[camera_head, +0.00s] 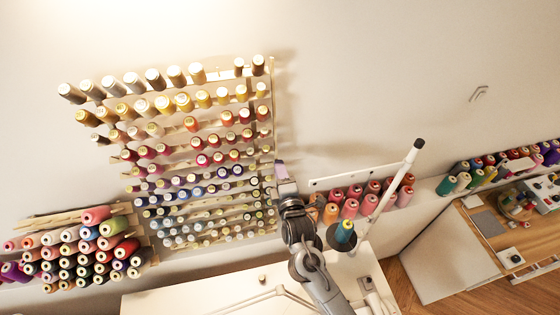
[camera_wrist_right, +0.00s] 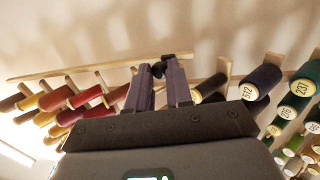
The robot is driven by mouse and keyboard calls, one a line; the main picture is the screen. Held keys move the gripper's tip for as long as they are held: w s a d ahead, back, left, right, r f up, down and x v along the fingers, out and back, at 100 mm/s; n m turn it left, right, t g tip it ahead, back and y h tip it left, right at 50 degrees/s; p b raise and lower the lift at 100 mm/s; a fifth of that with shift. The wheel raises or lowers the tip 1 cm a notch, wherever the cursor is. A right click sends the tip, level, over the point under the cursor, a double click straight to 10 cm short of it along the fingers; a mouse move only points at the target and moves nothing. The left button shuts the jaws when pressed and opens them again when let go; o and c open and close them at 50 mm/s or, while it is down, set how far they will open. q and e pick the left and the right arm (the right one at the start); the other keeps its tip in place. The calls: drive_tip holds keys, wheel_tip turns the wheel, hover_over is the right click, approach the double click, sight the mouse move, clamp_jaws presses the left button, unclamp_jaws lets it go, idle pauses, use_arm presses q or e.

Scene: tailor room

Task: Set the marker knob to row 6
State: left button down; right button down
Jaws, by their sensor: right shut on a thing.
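The thread rack (camera_head: 272,95) hangs on the wall in the head view, with many rows of spools and a pale upright strip along its right edge. My right gripper (camera_head: 283,186) is at the lower part of this right edge. In the right wrist view its two purple-grey fingers (camera_wrist_right: 160,78) are closed around a small black knob (camera_wrist_right: 158,69), in front of a pale wooden strip. The knob is mostly hidden by the gripper in the head view. Which row it stands at cannot be read. My left gripper is out of view.
Spools such as the dark one labelled 512 (camera_wrist_right: 262,82) sit close beside the fingers. A second spool rack (camera_head: 85,250) is at lower left, and a shelf of pink spools (camera_head: 350,207) is right of my arm. A white lamp-like pole (camera_head: 395,185) stands nearby.

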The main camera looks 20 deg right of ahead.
drive_tip(key=shift+f, duration=0.7)
drive_tip(key=c, duration=1)
unclamp_jaws()
drive_tip(key=shift+f, duration=0.1)
drive_tip(key=shift+c, duration=0.2)
drive_tip(key=shift+s, duration=0.15)
drive_tip(key=s+a+b, duration=0.1)
drive_tip(key=s+b, duration=0.1)
drive_tip(key=s, duration=0.8)
drive_tip(key=shift+s+a, duration=0.15)
drive_tip(key=shift+s, duration=0.1)
